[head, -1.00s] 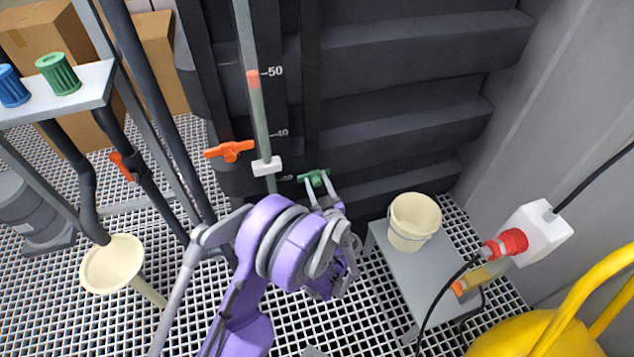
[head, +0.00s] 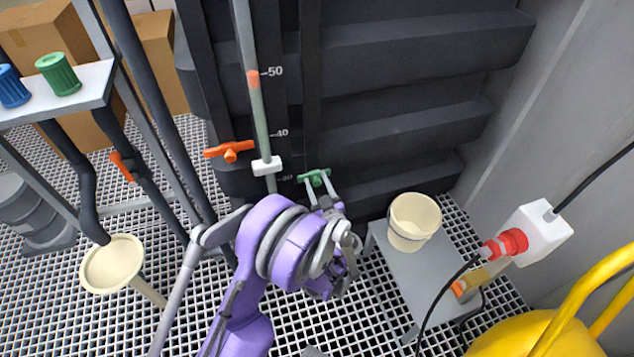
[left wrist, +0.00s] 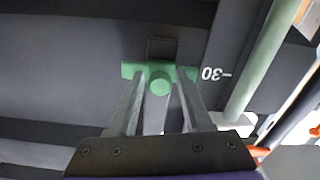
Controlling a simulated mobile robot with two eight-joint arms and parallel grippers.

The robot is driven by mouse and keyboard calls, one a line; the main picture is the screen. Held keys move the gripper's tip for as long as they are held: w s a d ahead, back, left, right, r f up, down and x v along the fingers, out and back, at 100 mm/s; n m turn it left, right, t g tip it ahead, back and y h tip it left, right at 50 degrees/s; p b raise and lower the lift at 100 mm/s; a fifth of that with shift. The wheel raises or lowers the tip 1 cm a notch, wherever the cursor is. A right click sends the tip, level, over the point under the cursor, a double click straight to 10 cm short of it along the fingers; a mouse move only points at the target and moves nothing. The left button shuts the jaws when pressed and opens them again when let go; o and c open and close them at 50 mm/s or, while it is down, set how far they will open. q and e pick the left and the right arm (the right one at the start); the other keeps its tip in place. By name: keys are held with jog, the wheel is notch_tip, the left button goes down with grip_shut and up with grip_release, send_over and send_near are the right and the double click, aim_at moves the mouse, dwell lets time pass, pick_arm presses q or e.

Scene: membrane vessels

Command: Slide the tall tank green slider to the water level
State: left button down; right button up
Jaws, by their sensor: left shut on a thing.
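The tall tank (head: 400,105) is dark grey and ribbed, with marks 50, 40 and 30 beside a sight tube (head: 260,125). The tube is greenish up to an orange-red band (head: 253,79) near the 50 mark. The green slider (head: 314,178) is a small T-shaped handle on a dark vertical strip, near the 30 mark. My left gripper (head: 325,192) is shut on it. My right gripper is not in view.
An orange T-handle (head: 230,151) is left of the tube, and a white block (head: 267,166) sits on the tube. A cream bucket (head: 414,222) stands on a grey platform (head: 405,285) to the right. The strip above the green slider looks clear.

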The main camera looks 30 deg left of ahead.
pick_arm(q)
jog(key=shift+r, duration=0.1)
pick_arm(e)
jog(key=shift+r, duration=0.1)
pick_arm(q)
notch_tip(320, 180, up, 18)
jog(key=p, duration=1.1)
notch_tip(320, 180, up, 16)
jog(key=p, duration=1)
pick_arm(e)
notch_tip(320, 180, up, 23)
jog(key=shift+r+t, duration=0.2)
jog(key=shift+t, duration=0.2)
pick_arm(q)
jog(key=c, duration=0.6)
grip_release()
jog(key=b, duration=0.1)
send_near(311, 66)
jog(key=v, duration=0.4)
jog(key=shift+s+d, duration=0.25)
jog(key=shift+d, duration=0.05)
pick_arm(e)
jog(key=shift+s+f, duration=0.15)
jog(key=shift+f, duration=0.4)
